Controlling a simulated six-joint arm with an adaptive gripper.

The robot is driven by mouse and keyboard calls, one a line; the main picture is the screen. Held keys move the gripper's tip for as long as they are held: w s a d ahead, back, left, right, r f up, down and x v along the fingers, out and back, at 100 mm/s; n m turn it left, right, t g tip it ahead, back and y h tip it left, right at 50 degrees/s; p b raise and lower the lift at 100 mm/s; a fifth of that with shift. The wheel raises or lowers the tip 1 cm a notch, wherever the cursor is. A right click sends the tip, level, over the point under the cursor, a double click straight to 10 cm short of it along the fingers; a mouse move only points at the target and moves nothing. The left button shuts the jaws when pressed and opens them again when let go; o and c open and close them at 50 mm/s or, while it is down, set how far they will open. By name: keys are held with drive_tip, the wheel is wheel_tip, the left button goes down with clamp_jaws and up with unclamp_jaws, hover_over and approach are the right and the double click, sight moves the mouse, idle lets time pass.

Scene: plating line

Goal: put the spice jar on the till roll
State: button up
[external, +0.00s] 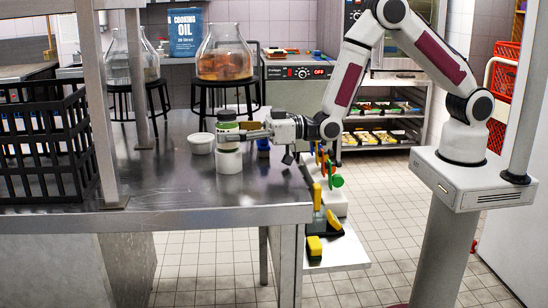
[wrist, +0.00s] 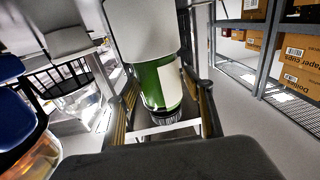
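The spice jar (external: 228,127), with a green label, is upright directly above the white till roll (external: 229,162) on the steel counter. It appears to rest on the roll, with no clear gap between them. In the wrist view, which looks upside down, the jar (wrist: 160,84) shows its green label and dark lid low in the picture, with the white roll (wrist: 140,28) above. My gripper (external: 243,129) is level with the jar, at its right side. In the wrist view its fingers (wrist: 166,100) stand either side of the jar, with a gap showing beside it; they look open.
A white bowl (external: 201,143) stands just left of the roll, and a small blue item (external: 263,146) stands to the right. A black crate (external: 45,145) and a steel post (external: 101,110) are further left. The counter's front (external: 200,192) is clear.

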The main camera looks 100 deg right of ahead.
drive_tip(key=shift+r, duration=0.1)
idle(0.3)
drive_tip(key=shift+r, duration=0.15)
drive_tip(key=s, duration=1.2)
drive_tip(key=shift+d, duration=0.45)
idle(0.5)
drive_tip(key=s+d+r+g, duration=0.2)
drive_tip(key=s+r+g, duration=0.3)
drive_tip(key=s+r, duration=0.25)
drive_tip(key=s+d+r+g+h, duration=0.1)
drive_tip(key=s+r+g, duration=0.2)
drive_tip(key=s, duration=2.6)
drive_tip(key=g, duration=0.4)
drive_tip(key=shift+s+d+m, duration=0.3)
drive_tip(key=shift+s+m, duration=0.1)
